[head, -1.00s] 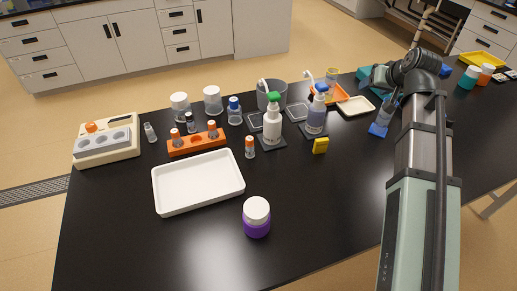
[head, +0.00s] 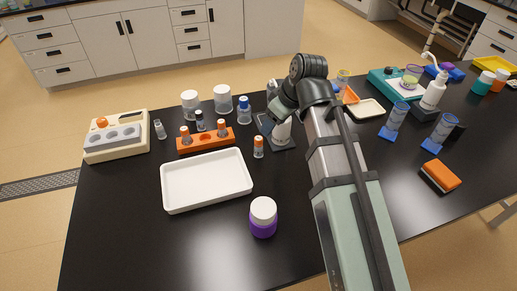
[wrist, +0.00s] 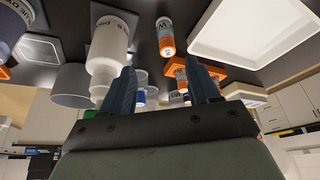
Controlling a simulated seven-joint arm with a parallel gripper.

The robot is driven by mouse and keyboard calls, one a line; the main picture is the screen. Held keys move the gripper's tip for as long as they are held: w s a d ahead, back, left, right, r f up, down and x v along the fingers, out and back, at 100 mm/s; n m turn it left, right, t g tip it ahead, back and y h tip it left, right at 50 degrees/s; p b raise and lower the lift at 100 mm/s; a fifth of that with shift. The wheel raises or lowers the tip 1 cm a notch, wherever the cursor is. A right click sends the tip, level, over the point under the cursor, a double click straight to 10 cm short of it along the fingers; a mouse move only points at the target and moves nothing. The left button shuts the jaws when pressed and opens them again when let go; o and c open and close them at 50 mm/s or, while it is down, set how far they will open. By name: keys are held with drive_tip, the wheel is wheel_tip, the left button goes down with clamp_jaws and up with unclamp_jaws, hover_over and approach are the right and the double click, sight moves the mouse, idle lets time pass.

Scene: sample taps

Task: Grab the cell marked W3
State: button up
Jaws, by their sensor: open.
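No W3 mark is readable in either view. The rack holds two more orange-capped vials, left (head: 185,138) and right (head: 221,129), with an empty-looking slot between. My gripper (wrist: 163,88) is open and empty, its fingers apart in the wrist view. The lone vial appears beyond the fingertips, between their lines.
A white bottle (wrist: 110,42) is close beside the left finger in the wrist view. A white tray (head: 205,203) lies in front of the rack, and a purple jar (head: 263,222) stands near the front. Capped jars (head: 222,98) are behind the rack. A beige instrument (head: 118,150) stands at left.

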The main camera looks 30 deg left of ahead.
sight(259, 147)
drive_tip(key=x, duration=0.8)
drive_tip(key=shift+s+a+f, duration=0.2)
drive_tip(key=shift+f, duration=0.15)
drive_tip(key=shift+s+x, duration=0.2)
drive_tip(key=shift+x, duration=1.1)
drive_tip(key=shift+s+x, duration=0.2)
drive_tip(key=shift+x, duration=1.15)
drive_tip(key=shift+d, duration=0.15)
drive_tip(key=c, duration=1.1)
